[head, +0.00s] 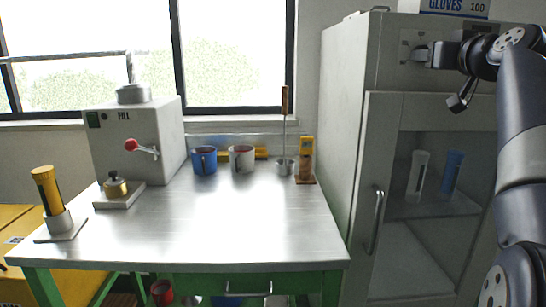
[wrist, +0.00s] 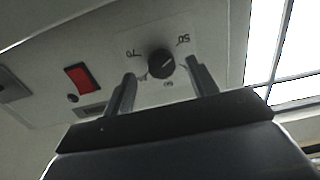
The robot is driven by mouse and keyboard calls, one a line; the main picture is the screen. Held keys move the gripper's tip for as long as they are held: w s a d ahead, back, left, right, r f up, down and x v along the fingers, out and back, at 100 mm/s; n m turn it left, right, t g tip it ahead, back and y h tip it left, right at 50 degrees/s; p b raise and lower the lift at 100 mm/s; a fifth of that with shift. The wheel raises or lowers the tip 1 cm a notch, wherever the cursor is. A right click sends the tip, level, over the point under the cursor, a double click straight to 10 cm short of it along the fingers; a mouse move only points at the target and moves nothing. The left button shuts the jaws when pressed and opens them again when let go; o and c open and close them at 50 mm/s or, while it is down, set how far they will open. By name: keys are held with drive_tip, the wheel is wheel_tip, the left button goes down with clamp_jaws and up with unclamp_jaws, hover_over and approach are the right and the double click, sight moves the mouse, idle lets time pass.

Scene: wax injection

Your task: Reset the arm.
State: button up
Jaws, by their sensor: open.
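My gripper (head: 428,52) is at the upper front of the tall grey cabinet (head: 345,130), at the small dial plate there. In the wrist view, my gripper (wrist: 161,70) is open, with one finger on each side of a black round knob (wrist: 161,62). The marks 70, 60 and 50 show upside down around the knob. I cannot tell whether the fingers touch it. Nothing else is between the fingers. In the head view my arm reaches in from the right edge and the gripper hides most of the knob.
A red switch (wrist: 77,76) is beside the dial. The cabinet's glass door has a vertical handle (head: 375,220). A glove box (head: 453,8) lies on top.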

drive_tip(key=s+b, duration=0.1)
drive_tip(key=s, duration=0.7)
drive_tip(key=w+m+p, duration=1)
drive_tip(key=m+p, duration=0.5)
drive_tip(key=m, duration=0.7)
drive_tip(key=shift+w+a+r+m+p, duration=0.25)
drive_tip(key=shift+r+m+p, duration=0.05)
drive_tip(key=shift+p, duration=0.1)
